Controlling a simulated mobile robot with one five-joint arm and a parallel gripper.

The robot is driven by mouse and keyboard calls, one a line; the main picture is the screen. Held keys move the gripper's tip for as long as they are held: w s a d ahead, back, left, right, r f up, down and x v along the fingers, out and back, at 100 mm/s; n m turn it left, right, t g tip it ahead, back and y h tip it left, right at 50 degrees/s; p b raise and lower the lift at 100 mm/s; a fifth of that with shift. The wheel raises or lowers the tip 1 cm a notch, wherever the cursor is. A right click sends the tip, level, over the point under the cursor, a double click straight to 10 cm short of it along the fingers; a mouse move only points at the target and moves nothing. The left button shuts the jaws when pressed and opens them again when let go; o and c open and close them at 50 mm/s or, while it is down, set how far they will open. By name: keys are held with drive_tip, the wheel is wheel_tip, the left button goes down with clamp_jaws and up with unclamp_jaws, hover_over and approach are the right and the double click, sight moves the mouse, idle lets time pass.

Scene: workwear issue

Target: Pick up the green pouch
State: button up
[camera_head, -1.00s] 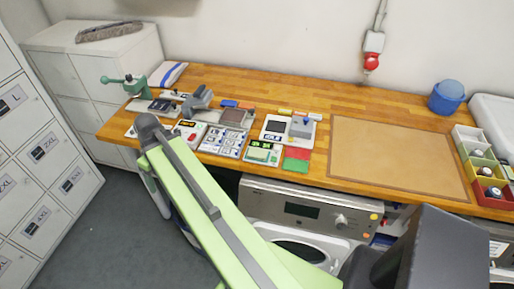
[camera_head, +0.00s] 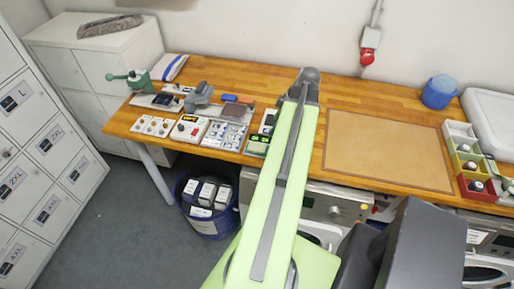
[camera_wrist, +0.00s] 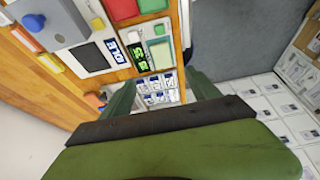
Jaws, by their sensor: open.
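A flat green piece that looks like the green pouch (camera_wrist: 152,5) lies at the top edge of the wrist view, partly cut off, beside a flat red piece (camera_wrist: 123,9). In the head view my arm hides that spot on the bench. My gripper (camera_wrist: 162,88) is open, its two dark green fingers apart with nothing held between them. Beyond the fingers is a panel of small blue-and-white items (camera_wrist: 158,86). The green piece is apart from the fingers. The gripper's tips are hidden in the head view behind my arm's end.
The wooden workbench (camera_head: 400,105) carries several devices at left, a brown mat (camera_head: 385,150), a blue tub (camera_head: 441,92) and coloured bins (camera_head: 462,160) at right. A dark blue bin (camera_head: 207,222) stands on the floor. Lockers (camera_head: 45,150) are at left.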

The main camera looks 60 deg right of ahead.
drive_tip(key=b, duration=1)
hover_over(257, 147)
drive_tip(key=s+d, duration=0.2)
drive_tip(key=s, duration=0.1)
drive_tip(key=f, duration=1)
drive_tip(key=shift+a+f, duration=0.2)
drive_tip(key=shift+f, duration=0.1)
drive_tip(key=shift+w+r+p, duration=0.1)
drive_tip(key=shift+p, duration=0.25)
drive_tip(key=b+x, duration=0.5)
drive_tip(key=shift+w+a, duration=0.15)
drive_tip(key=shift+a, duration=0.1)
clamp_jaws()
